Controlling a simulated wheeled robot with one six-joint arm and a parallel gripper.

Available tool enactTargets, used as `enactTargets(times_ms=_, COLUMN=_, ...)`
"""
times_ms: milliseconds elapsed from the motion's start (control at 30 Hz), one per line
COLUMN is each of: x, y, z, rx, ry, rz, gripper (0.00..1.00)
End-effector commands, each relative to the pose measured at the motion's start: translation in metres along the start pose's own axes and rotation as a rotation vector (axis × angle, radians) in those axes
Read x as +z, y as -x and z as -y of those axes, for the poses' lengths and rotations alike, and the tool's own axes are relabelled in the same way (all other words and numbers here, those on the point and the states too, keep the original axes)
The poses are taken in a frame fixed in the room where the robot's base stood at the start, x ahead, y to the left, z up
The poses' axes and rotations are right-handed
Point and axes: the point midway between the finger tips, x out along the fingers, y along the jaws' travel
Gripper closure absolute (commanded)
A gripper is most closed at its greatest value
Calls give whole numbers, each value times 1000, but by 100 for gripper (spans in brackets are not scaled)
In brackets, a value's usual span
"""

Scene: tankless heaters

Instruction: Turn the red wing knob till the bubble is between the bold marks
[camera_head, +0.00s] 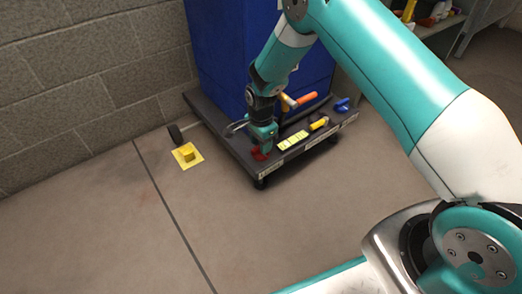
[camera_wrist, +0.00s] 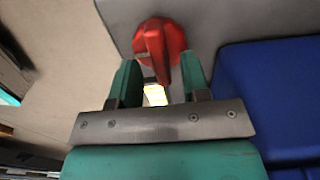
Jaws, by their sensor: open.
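The red wing knob (camera_wrist: 160,45) shows in the wrist view at the top middle, with its wing pointing down between the fingers. My gripper (camera_wrist: 162,78) is open, with one teal finger on each side of the wing. I cannot tell whether either finger touches it. In the head view the red knob (camera_head: 259,154) sits at the front left of the dark platform, and my gripper (camera_head: 262,139) points down just above it. A yellow-green strip (camera_head: 293,141) lies right of the knob; I cannot make out a bubble or bold marks.
The dark platform (camera_head: 225,140) also carries a yellow-handled item (camera_head: 319,124), an orange-handled tool (camera_head: 306,98) and a blue item (camera_head: 342,104). A tall blue cabinet (camera_head: 225,50) stands behind. A yellow floor piece (camera_head: 187,155) lies to the left. The front floor is clear.

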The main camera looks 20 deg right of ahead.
Motion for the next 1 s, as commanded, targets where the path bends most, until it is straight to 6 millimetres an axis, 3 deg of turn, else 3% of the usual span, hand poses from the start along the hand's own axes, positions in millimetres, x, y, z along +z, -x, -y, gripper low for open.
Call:
enactTargets(times_ms=100, x=0, y=-10, z=0, rx=0, ry=0, rz=0, gripper=57)
enactTargets(times_ms=433, x=0, y=-11, z=0, rx=0, ry=0, rz=0, gripper=57)
enactTargets(times_ms=600, x=0, y=-11, z=0, rx=0, ry=0, rz=0, gripper=96)
enactTargets(times_ms=633, x=0, y=-11, z=0, rx=0, ry=0, rz=0, gripper=100)
enactTargets(times_ms=1000, x=0, y=-9, z=0, rx=2, ry=42, rz=0, gripper=100)
